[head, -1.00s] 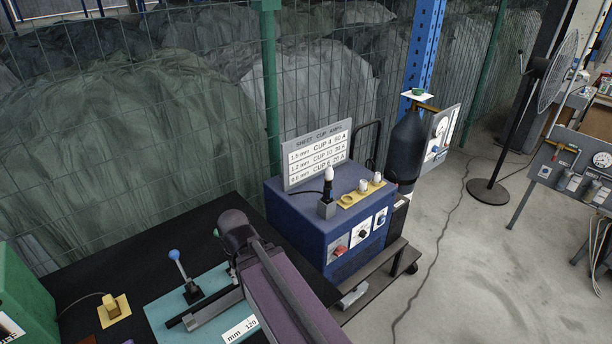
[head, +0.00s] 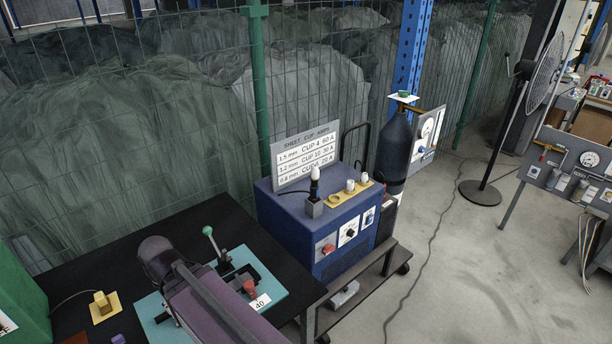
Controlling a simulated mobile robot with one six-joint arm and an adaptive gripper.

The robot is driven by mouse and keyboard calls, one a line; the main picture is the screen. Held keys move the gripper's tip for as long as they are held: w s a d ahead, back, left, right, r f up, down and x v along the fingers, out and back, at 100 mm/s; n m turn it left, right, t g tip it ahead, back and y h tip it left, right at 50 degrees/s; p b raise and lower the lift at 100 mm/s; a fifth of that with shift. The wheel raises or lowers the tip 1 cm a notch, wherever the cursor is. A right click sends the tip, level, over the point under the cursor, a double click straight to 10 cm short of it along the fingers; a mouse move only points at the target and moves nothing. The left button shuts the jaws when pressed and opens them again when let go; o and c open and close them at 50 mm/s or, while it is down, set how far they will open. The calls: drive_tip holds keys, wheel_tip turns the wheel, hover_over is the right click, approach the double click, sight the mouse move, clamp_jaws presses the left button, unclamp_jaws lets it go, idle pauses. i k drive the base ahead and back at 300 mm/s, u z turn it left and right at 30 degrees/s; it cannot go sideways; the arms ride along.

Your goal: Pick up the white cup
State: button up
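Two small white cups stand on a yellow holder (head: 337,200) on top of the blue machine: a nearer one (head: 350,186) and a farther one (head: 364,178). Another white cup-like tip (head: 315,172) sits on the black torch upright in a grey block (head: 314,208) to their left. I cannot tell which is the task's cup. My purple arm link crosses the bottom left, over the black bench. My gripper is out of view, so its opening and contents do not show.
The blue machine (head: 290,218) stands on a trolley, with a sign (head: 306,158) behind the cups and a dark gas cylinder (head: 393,145) to the right. A teal plate (head: 280,289) with a green-knobbed lever (head: 208,231) lies on the bench (head: 85,250).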

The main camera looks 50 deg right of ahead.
sight(315, 171)
drive_tip(key=u, duration=0.1)
drive_tip(key=k, duration=1.25)
drive_tip(key=z, duration=1.55)
drive_tip(key=i, duration=1)
drive_tip(key=u, duration=0.1)
